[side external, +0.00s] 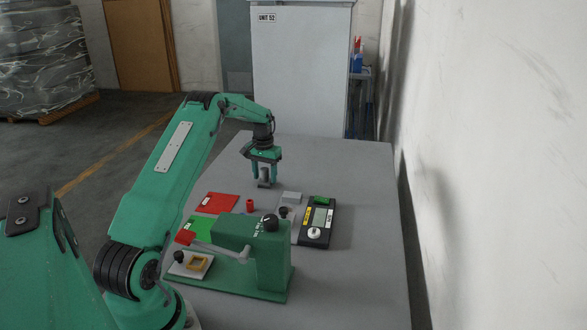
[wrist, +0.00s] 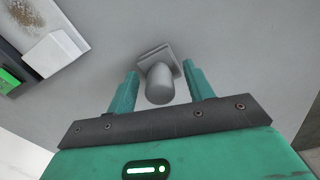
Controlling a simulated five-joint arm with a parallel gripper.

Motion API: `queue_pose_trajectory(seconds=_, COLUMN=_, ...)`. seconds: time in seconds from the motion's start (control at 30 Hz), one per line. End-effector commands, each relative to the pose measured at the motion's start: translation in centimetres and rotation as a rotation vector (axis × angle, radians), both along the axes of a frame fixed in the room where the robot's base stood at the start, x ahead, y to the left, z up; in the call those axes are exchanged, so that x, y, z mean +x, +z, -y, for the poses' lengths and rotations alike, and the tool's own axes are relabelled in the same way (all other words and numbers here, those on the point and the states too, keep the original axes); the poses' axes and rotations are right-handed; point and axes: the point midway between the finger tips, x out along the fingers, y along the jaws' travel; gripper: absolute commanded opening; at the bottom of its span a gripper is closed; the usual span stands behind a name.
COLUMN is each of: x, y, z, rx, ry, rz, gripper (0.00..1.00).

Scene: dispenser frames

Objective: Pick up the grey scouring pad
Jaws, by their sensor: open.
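The grey scouring pad (wrist: 159,80) appears to be the grey square plate with a rounded knob, seen between my fingers in the wrist view. It also shows as a small grey piece (side external: 264,176) at my fingertips in the side view, near the back of the table. My gripper (side external: 264,180) points down over it with its fingers open. In the wrist view, my gripper (wrist: 164,82) has one finger on each side of the knob, with visible gaps. Part of the plate is hidden behind the knob.
A black device (side external: 317,224) with a green button stands to the right, beside a pale block (side external: 291,197). A red mat (side external: 217,203), a small red cylinder (side external: 250,205) and a green dispenser-like machine (side external: 262,253) lie nearer the camera. The table behind and right is clear.

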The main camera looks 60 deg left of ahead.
Motion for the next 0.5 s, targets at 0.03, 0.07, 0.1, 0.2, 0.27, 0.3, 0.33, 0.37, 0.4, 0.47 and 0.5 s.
queue_pose_trajectory(seconds=0.03, x=0.01, y=0.02, z=-0.01, rx=0.000, ry=0.000, rz=0.000, gripper=0.52)
queue_pose_trajectory(seconds=0.07, x=0.01, y=0.02, z=-0.01, rx=0.000, ry=0.000, rz=0.000, gripper=0.52)
queue_pose_trajectory(seconds=0.1, x=0.01, y=0.02, z=-0.01, rx=0.000, ry=0.000, rz=0.000, gripper=0.44)
queue_pose_trajectory(seconds=0.2, x=0.01, y=0.02, z=-0.01, rx=0.000, ry=0.000, rz=0.000, gripper=0.24)
queue_pose_trajectory(seconds=0.27, x=0.01, y=0.02, z=-0.01, rx=0.000, ry=0.000, rz=0.000, gripper=0.13)
queue_pose_trajectory(seconds=0.3, x=0.00, y=0.01, z=0.00, rx=0.000, ry=0.000, rz=0.000, gripper=0.05)
queue_pose_trajectory(seconds=0.33, x=0.00, y=0.01, z=0.00, rx=0.000, ry=0.000, rz=0.000, gripper=0.03)
queue_pose_trajectory(seconds=0.37, x=0.01, y=0.03, z=-0.01, rx=0.000, ry=0.000, rz=0.000, gripper=0.03)
queue_pose_trajectory(seconds=0.4, x=0.01, y=0.02, z=-0.01, rx=0.000, ry=0.000, rz=0.000, gripper=0.03)
queue_pose_trajectory(seconds=0.47, x=0.00, y=0.02, z=0.00, rx=0.000, ry=0.000, rz=0.000, gripper=0.03)
queue_pose_trajectory(seconds=0.5, x=0.00, y=0.01, z=0.00, rx=0.000, ry=0.000, rz=0.000, gripper=0.03)
